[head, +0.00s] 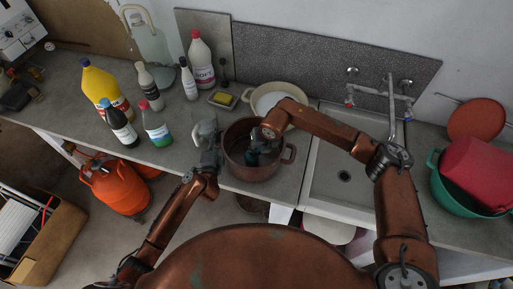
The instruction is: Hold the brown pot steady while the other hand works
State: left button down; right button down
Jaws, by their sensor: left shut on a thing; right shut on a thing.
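The brown pot (252,175) stands upright on the counter near its front edge, just left of the sink. Its right handle (289,153) shows; its left handle is hidden by my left gripper (210,137). That gripper is shut at the pot's left side, apparently on the handle. My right gripper (262,142) reaches over the rim into the pot from the right. It is shut on a small dark teal thing (254,157) inside the pot, mostly hidden, so I cannot tell what it is.
A cream bowl (296,91) stands behind the pot, beside a yellow sponge (223,98) on a dish. Several bottles and a glass demijohn (148,45) stand at the left. The sink (345,200) is at the right, with a green basin (455,200) beyond it.

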jog(key=shift+w, duration=0.4)
jog(key=shift+w+d, duration=0.25)
jog(key=shift+w, duration=0.9)
jog(key=shift+s+a, duration=0.15)
jog(key=shift+s, duration=0.85)
jog(key=shift+s+a, duration=0.15)
jog(key=shift+s, duration=0.8)
jog(key=shift+w+d+f, duration=0.1)
jog(key=shift+w+d, duration=0.1)
jog(key=shift+w, duration=0.75)
jog(key=shift+w+d, duration=0.15)
jog(key=shift+w, duration=0.8)
jog(key=shift+s+a, duration=0.2)
jog(key=shift+s, duration=0.8)
jog(key=shift+s+a, duration=0.15)
jog(key=shift+s, duration=0.8)
